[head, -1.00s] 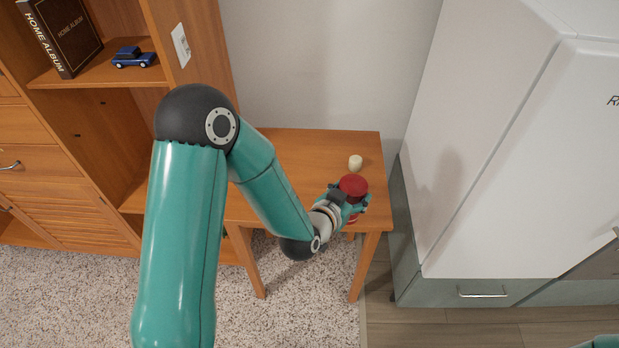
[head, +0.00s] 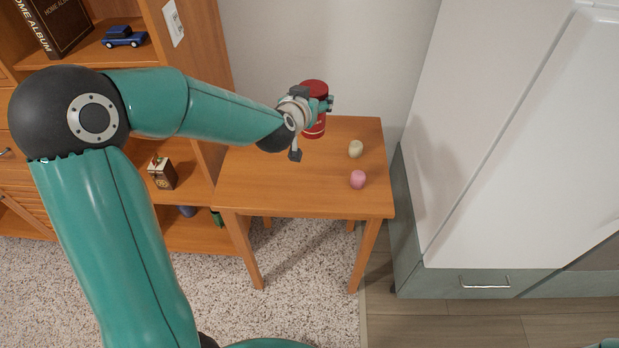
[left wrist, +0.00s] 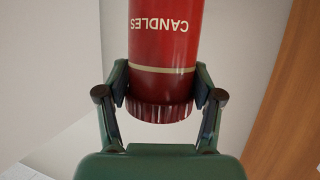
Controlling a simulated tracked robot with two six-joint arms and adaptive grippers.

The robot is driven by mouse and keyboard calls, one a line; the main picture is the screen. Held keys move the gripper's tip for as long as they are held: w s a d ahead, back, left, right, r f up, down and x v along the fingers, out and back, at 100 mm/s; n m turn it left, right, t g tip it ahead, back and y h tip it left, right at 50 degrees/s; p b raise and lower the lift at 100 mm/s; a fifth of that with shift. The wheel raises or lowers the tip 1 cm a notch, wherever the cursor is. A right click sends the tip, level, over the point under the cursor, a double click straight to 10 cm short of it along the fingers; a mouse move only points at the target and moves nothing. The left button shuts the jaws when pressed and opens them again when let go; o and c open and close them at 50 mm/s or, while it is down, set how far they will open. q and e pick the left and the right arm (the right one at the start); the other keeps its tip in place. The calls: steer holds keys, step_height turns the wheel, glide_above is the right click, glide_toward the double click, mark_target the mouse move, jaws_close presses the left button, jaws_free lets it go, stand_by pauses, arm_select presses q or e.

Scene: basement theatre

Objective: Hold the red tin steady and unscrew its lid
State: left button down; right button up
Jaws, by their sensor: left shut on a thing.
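The red tin (head: 314,129) is in my left gripper (head: 318,104), upright and apparently raised above the back of the wooden table. Its round red lid (head: 314,87) is on top. In the left wrist view the tin (left wrist: 165,45) shows upside-down "CANDLES" lettering and a pale band, with the ridged lid (left wrist: 160,111) at the lower end of the picture. The fingers of my left gripper (left wrist: 161,88) are shut on the tin's sides close to the lid. My right gripper is not in view.
A cream candle (head: 356,149) and a pink candle (head: 358,180) stand on the right of the table (head: 275,188). A shelf unit (head: 205,90) with a blue toy car (head: 124,37) is left, a white cabinet (head: 500,130) right. The table's front middle is clear.

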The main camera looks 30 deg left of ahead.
arm_select(q)
steer(key=a+r, duration=0.1)
steer(key=r, duration=0.2)
steer(key=shift+a+b, duration=0.3)
steer(key=shift+a, duration=0.1)
step_height(320, 180, down, 19)
steer(key=b, duration=0.5)
steer(key=shift+f, duration=0.2)
steer(key=shift+b, duration=0.3)
steer(key=shift+c, duration=1.1)
jaws_free()
steer(key=shift+o, duration=0.2)
steer(key=shift+s, duration=0.1)
